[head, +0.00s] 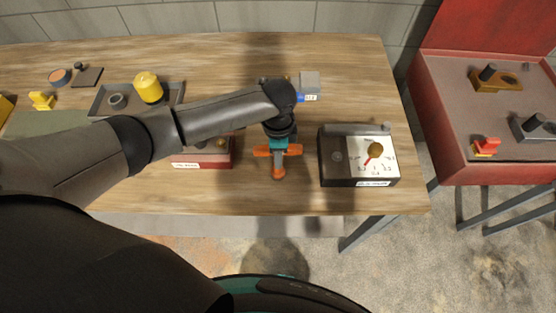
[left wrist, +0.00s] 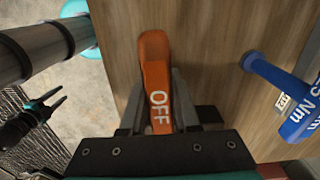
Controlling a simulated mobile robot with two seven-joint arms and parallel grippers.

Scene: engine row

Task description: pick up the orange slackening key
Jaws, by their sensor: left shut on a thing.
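The orange slackening key (head: 278,172) shows in the head view at the tip of my left arm, above the front part of the wooden bench. In the left wrist view the key (left wrist: 155,62) has a rounded end and white letters "OFF". My left gripper (head: 279,151) points down at it. In the left wrist view the two grey fingers of this gripper (left wrist: 159,115) close on the key from both sides. The held part of the key is partly hidden by the fingers. I cannot tell whether the key touches the bench.
A black gauge box (head: 335,172) with a white dial stands to the right. A low red box (head: 203,164) is to the left, partly behind my arm. A blue tool marked "Nm" (left wrist: 282,85) lies close by. A red case (head: 455,160) stands beyond the bench's right edge.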

